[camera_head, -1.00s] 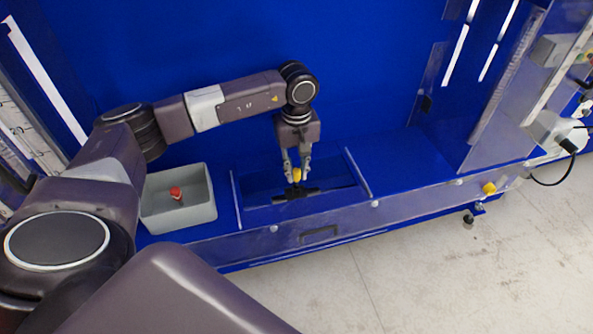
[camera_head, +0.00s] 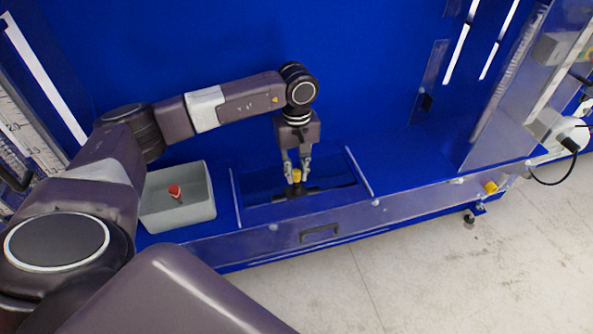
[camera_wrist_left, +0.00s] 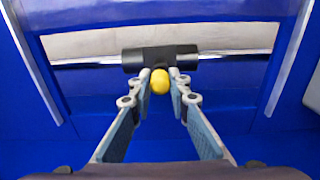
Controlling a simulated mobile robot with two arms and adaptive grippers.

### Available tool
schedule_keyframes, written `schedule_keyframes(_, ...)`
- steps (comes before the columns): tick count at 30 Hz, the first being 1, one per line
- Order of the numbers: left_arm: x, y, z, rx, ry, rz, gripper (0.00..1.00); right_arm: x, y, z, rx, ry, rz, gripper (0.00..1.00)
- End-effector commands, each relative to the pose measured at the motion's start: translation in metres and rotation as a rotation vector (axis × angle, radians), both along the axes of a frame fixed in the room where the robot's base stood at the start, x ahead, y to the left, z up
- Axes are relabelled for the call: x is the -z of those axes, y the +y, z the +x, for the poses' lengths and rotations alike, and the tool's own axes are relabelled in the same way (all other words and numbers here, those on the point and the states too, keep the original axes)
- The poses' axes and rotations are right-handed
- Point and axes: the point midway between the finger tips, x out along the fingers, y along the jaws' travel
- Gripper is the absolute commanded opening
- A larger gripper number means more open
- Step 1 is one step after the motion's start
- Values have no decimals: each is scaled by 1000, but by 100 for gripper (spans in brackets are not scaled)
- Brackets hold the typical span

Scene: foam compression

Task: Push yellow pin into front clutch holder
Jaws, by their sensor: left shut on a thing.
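The yellow pin (camera_head: 296,176) is held between the fingers of my left gripper (camera_head: 298,172), directly above or at the black front clutch holder (camera_head: 299,190). In the left wrist view, the rounded yellow end of the pin (camera_wrist_left: 160,81) shows between the fingertips (camera_wrist_left: 160,88). The black holder (camera_wrist_left: 160,57) sits just beyond it, on a thin metal bar. The pin overlaps the holder's near edge in this view. Its lower end is hidden, so I cannot tell how deep it sits. My right gripper is not in view.
A grey bin (camera_head: 180,212) with a red object (camera_head: 175,191) stands left of the recess holding the clutch holder. A clear front panel (camera_head: 400,205) runs along the bench edge. A blue wall rises behind. Blue bench surface to the right (camera_head: 400,164) is free.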

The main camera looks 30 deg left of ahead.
Motion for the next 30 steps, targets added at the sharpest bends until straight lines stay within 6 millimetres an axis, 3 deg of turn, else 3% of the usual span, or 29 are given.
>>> schedule_keyframes(30, 22, 0, 0, 0, 0, 0, 0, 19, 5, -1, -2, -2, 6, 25)
